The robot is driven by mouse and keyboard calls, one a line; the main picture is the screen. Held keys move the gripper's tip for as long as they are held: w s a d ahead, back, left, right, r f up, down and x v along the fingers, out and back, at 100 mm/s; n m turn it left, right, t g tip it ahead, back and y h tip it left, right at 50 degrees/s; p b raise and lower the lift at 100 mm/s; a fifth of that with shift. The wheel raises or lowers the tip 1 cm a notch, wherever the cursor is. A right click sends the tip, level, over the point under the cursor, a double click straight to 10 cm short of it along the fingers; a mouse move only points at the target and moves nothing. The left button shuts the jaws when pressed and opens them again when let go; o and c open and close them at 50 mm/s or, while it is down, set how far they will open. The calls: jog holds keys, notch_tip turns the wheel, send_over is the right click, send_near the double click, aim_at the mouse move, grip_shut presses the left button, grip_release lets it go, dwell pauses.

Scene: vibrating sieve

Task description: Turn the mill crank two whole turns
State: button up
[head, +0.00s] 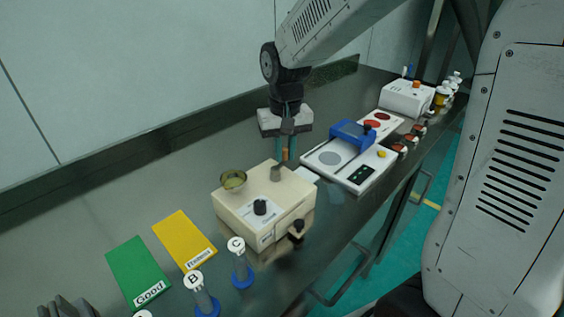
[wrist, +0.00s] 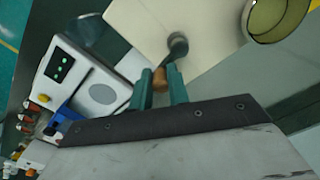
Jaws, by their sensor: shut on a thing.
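The mill is a cream box (head: 250,211) on the dark bench, with a yellowish bowl (head: 233,180) on its top and a black knob on its front. Its crank (head: 276,172) has a grey metal hub on the top, which also shows in the wrist view (wrist: 177,46). The crank's orange-brown handle (wrist: 160,77) sits between the two green fingers of my gripper (wrist: 159,84). My gripper (head: 285,150) points down at the mill's back edge and is shut on the handle.
A blue-and-white device (head: 345,160) stands close to the right of my gripper. Labelled vials (head: 240,268) stand in front of the mill. Yellow (head: 184,239) and green (head: 138,272) mats lie at the left. The bench behind the mill is bare up to the wall.

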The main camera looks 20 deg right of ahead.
jog(key=o, duration=0.8)
jog(key=shift+d, duration=0.1)
jog(key=shift+r, duration=3.5)
jog(key=shift+n+t, duration=0.7)
jog(key=s+d, duration=0.1)
jog(key=s, duration=0.7)
jog(key=s+d+r, duration=0.1)
jog(key=s, duration=0.7)
jog(key=s+d, duration=0.1)
jog(key=s, duration=0.7)
jog(key=shift+s+d+r, duration=0.1)
jog(key=shift+d+r, duration=0.05)
